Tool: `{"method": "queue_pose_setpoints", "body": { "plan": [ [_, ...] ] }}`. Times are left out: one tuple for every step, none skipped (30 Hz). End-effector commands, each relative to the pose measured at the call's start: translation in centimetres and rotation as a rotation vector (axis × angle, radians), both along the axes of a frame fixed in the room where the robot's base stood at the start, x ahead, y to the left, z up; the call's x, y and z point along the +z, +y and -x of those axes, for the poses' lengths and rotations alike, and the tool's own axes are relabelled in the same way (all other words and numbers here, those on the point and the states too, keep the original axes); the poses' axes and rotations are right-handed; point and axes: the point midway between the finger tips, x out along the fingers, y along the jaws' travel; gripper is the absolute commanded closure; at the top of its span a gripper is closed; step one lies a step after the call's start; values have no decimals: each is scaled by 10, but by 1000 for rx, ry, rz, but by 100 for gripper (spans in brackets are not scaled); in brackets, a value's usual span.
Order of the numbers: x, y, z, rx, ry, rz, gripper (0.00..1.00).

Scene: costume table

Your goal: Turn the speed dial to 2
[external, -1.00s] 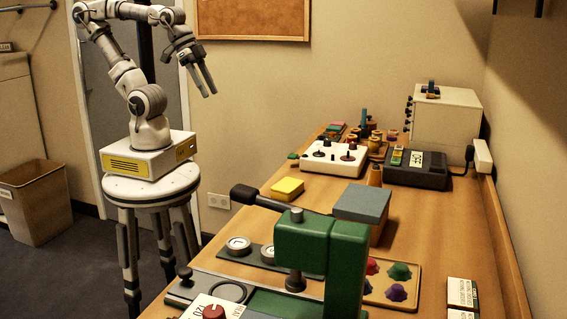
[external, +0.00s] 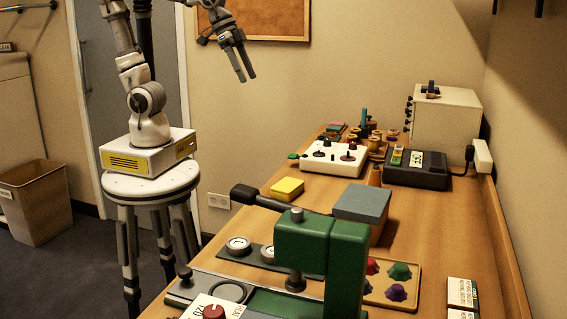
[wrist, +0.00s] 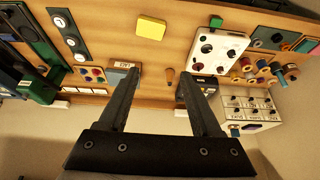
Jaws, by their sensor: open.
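A red dial (external: 213,312) on a white plate with dark printed marks shows at the bottom edge of the external view, partly cut off; I cannot read its setting. A white control box (external: 334,158) with several dark knobs stands farther back on the table and also shows in the wrist view (wrist: 205,62). I cannot tell which of these bears the speed dial. My gripper (external: 247,79) is open and empty, high in the air left of the table. In the wrist view its two fingers (wrist: 158,80) are spread apart, with nothing between them.
A green press (external: 320,238) with a dark lever stands at the table's front. A yellow block (external: 287,188), a grey-blue box (external: 362,203) and a black device (external: 416,171) lie behind it. A white cabinet (external: 445,120) stands at the back. Bare wood lies at the right (external: 440,220).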

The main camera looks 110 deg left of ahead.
Motion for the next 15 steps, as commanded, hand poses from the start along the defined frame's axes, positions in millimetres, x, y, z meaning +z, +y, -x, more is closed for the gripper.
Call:
{"method": "queue_pose_setpoints", "body": {
  "plan": [
    [2,12,-17,7,11,2,34],
    [3,18,-27,6,14,2,34],
    [4,27,-39,6,17,2,34],
    [4,34,-49,7,20,2,34],
    [4,42,-58,6,22,3,34],
    [3,52,-70,7,26,2,34],
    [1,60,-79,6,29,3,34],
    [0,69,-87,7,31,3,34],
    [-3,81,-99,6,34,3,34],
    [-5,90,-107,7,36,4,34],
    [-8,99,-115,8,38,5,34],
    [-12,112,-125,8,41,5,34],
    [-16,122,-133,7,43,4,34],
    [-20,132,-140,8,44,6,34],
    [-26,146,-149,9,46,6,34]
  ]
}}
